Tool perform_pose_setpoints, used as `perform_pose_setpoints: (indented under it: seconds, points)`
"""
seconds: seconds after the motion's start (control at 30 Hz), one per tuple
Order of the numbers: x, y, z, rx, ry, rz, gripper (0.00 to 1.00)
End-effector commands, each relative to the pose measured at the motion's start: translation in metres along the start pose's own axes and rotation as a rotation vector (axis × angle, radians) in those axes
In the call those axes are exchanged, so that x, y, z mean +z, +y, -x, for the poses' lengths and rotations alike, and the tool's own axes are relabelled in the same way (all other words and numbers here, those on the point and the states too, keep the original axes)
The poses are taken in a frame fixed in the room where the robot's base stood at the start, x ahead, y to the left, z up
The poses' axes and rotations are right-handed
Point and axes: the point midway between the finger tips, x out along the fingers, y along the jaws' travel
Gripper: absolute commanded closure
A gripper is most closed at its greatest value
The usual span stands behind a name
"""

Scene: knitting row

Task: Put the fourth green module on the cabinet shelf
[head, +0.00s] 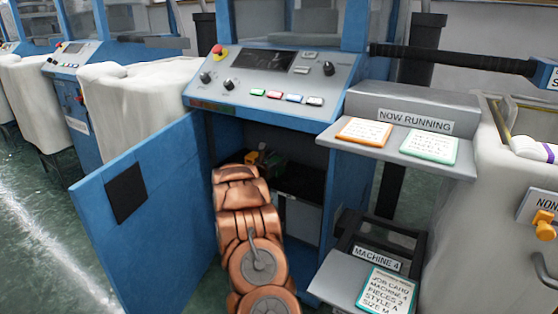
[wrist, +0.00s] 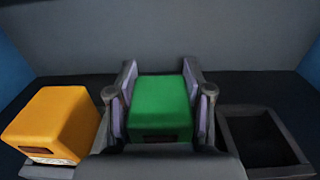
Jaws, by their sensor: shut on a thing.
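In the wrist view, a green block-shaped module (wrist: 160,100) sits between the two fingers of my gripper (wrist: 161,108), which is shut on its sides. A dark slot shows low on the module's near face. The module is above or on the dark cabinet shelf (wrist: 230,87); I cannot tell whether its underside touches. In the head view, my arm reaches into the open blue cabinet (head: 318,175) under the control panel, and it hides most of the gripper and module. Only small coloured bits show at its end.
An orange module (wrist: 55,120) stands left of the gripper, close to the left finger. An empty dark square-rimmed holder (wrist: 262,140) lies to the right. The open blue door (head: 150,205) is left of my arm. A job-card stand (head: 345,285) is at right.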

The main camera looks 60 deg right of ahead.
Motion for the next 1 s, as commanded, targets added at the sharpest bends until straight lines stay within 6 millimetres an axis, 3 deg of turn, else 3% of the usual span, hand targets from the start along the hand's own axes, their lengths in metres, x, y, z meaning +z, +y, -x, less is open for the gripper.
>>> perform_pose_setpoints:
  seconds: [0.43, 0.47, 0.73, 1.0]
  points:
    - [-0.0028, -0.0004, -0.0002, -0.001, -0.001, -0.002, 0.89]
    - [-0.0017, -0.0006, -0.0003, -0.001, -0.001, -0.002, 0.46]
    - [-0.0015, -0.0004, -0.0002, -0.001, -0.001, -0.002, 0.18]
    - [-0.0015, -0.0004, -0.0002, -0.001, 0.0, -0.001, 0.17]
